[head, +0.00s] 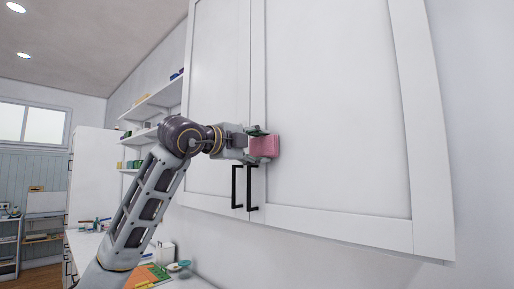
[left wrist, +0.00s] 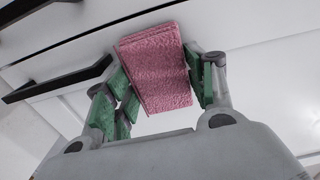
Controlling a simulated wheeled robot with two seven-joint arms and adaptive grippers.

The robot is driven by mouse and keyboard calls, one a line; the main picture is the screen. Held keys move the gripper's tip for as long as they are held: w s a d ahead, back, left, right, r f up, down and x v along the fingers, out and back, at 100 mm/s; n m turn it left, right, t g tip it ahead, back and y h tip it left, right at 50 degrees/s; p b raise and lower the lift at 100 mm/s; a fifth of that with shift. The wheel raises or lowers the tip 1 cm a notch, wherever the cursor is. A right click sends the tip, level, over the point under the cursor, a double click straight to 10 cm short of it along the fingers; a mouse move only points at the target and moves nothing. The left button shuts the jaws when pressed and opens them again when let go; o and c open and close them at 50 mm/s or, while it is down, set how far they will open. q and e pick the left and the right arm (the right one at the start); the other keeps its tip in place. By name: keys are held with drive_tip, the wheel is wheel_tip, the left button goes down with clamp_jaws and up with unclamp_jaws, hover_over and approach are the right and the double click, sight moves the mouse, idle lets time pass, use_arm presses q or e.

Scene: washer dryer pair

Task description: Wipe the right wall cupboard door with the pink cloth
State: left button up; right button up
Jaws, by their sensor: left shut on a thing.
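The pink cloth (head: 265,146) is a folded pad held by my left gripper (head: 257,145) in front of the wall cupboard. In the left wrist view the cloth (left wrist: 156,68) sits between the green finger pads of the gripper (left wrist: 160,88), which is shut on it. The right wall cupboard door (head: 335,110) is white with a raised frame and a black handle (head: 252,187). The cloth is at the left side of this door, above the handle. Whether it touches the door is hard to tell. My right gripper is not in view.
The left cupboard door (head: 218,90) has its own black handle (head: 237,187), close below my gripper. Open shelves (head: 150,108) stand left of the cupboard. A white counter with small items, including a green box (head: 157,272), lies below. The wall right of the cupboard is clear.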

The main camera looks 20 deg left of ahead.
sight(249, 148)
use_arm(q)
drive_tip(key=shift+a, duration=0.1)
drive_tip(key=shift+w+a, duration=0.25)
drive_tip(key=shift+a, duration=0.3)
drive_tip(key=shift+w+a, duration=0.25)
drive_tip(key=shift+a, duration=0.4)
drive_tip(key=shift+w+a, duration=0.2)
drive_tip(key=shift+a, duration=0.4)
drive_tip(key=shift+s, duration=0.15)
drive_tip(key=shift+s+a+f+b, duration=0.1)
drive_tip(key=shift+s+a+b, duration=0.1)
drive_tip(key=shift+s+b, duration=0.4)
drive_tip(key=shift+b+v, duration=0.65)
drive_tip(key=shift+v, duration=1.65)
